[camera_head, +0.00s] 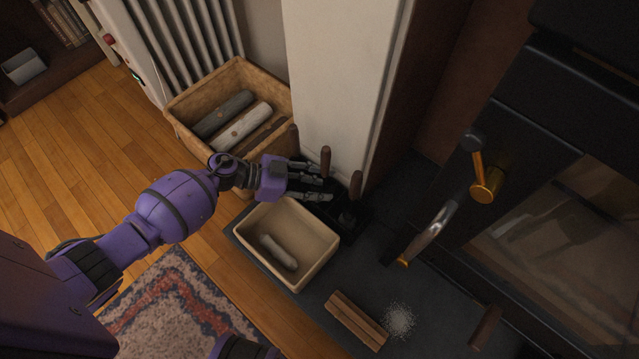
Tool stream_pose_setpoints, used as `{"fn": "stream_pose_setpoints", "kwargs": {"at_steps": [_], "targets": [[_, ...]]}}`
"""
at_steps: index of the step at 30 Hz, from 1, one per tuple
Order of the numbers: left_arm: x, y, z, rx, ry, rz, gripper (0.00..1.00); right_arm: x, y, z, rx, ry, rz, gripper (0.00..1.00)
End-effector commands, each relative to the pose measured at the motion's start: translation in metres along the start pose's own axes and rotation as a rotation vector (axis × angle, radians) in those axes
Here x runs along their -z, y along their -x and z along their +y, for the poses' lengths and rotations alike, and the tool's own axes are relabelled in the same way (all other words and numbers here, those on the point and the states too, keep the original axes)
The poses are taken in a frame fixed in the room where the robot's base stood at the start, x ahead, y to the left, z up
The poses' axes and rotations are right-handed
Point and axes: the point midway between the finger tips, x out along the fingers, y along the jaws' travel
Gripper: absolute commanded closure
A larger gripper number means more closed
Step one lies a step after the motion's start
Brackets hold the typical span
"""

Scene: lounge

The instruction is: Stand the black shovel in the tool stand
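My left gripper (322,183) is at the black tool stand (350,228), with its fingers apart and pointing right. The stand is by the white wall corner and is partly hidden by the gripper. Several brown tool handles stand upright here, one (325,160) just beyond the fingertips and another (355,185) to their right. I see nothing clearly clamped between the fingers. I cannot tell which handle belongs to the black shovel, as the lower ends of the tools are dark and hidden. My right gripper is not in view.
A cream bin (318,262) holding a pale log stands just below the gripper. A wooden crate (180,112) of logs is behind the forearm. Kindling (356,320) and a pale ash patch (399,320) lie on the dark hearth. The black stove (530,130) fills the right.

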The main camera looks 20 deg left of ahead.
Motion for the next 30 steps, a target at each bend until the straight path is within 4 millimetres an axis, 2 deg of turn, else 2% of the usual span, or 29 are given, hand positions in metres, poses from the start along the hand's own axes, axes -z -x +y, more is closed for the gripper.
{"fn": "stream_pose_setpoints", "kwargs": {"at_steps": [8, 21, 25, 30], "targets": [[-0.005, 0.01, -0.002, 0.007, 0.0, -0.011, 0.6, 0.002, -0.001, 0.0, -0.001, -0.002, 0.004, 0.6], [-0.002, 0.095, -0.001, 0.003, 0.0, -0.008, 0.6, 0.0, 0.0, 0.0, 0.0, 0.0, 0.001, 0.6], [-0.001, 0.111, 0.0, 0.002, -0.001, -0.005, 0.6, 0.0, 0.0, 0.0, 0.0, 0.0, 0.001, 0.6], [0.0, 0.12, 0.0, 0.001, -0.001, -0.001, 0.6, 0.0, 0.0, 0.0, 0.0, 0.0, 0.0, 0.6]]}}
